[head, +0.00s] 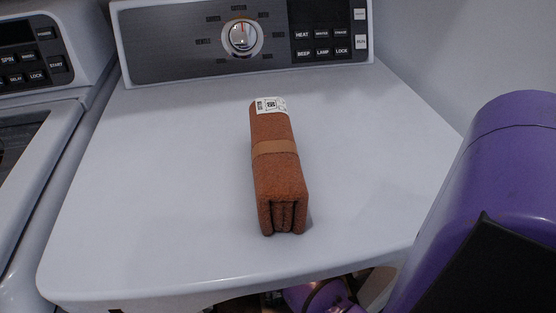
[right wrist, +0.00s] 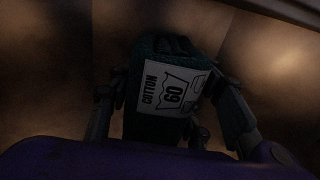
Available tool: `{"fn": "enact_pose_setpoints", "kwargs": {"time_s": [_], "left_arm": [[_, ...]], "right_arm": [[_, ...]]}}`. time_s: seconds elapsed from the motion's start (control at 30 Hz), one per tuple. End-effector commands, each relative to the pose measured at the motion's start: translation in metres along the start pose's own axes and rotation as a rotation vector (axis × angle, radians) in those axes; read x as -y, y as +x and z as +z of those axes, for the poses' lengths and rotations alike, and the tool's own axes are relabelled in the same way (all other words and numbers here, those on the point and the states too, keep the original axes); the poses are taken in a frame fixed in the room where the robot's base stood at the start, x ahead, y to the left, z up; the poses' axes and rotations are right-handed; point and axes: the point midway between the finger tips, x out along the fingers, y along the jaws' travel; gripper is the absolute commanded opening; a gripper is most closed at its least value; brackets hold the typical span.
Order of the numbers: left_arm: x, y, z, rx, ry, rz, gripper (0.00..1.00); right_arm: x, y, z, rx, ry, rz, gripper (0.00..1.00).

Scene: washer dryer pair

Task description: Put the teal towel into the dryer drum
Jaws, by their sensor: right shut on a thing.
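The teal towel (right wrist: 160,52) is dark in the right wrist view, with a white label reading COTTON 60. My right gripper (right wrist: 168,112) is shut on it, one finger on each side. Dim brownish walls (right wrist: 50,70) surround them, which look like the inside of the dryer drum. Whether the towel touches the drum wall cannot be told. In the head view the dryer (head: 170,150) shows its white top and control panel; its opening is mostly hidden below the front edge. My left gripper is not in view.
A rust-brown folded towel (head: 277,170) with a tan band and white tag lies on the dryer top. The washer (head: 40,100) stands at the left. A plain wall (head: 470,60) is at the right. The dryer top around the brown towel is clear.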

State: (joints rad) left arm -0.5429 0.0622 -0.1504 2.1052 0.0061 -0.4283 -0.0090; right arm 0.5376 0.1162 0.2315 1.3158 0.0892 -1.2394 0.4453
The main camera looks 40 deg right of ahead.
Motion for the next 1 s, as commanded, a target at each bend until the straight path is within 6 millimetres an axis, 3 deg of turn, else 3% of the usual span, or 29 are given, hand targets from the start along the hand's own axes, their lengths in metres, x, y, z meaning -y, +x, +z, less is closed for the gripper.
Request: {"fn": "enact_pose_setpoints", "kwargs": {"time_s": [0.3,0.33,0.47,0.8,1.0], "left_arm": [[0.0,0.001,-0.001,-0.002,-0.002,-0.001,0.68],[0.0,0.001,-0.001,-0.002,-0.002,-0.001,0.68],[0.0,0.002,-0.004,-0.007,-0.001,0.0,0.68],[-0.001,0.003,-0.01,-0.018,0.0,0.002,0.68],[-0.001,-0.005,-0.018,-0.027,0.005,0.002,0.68]], "right_arm": [[0.0,0.002,-0.001,-0.001,0.0,0.0,0.1],[0.0,0.002,0.0,0.0,0.0,0.001,0.49],[0.0,0.002,0.0,0.0,0.0,0.0,0.65],[0.0,0.0,0.0,-0.001,0.0,0.0,0.65],[0.0,-0.028,-0.001,-0.004,0.0,-0.002,0.65]]}}
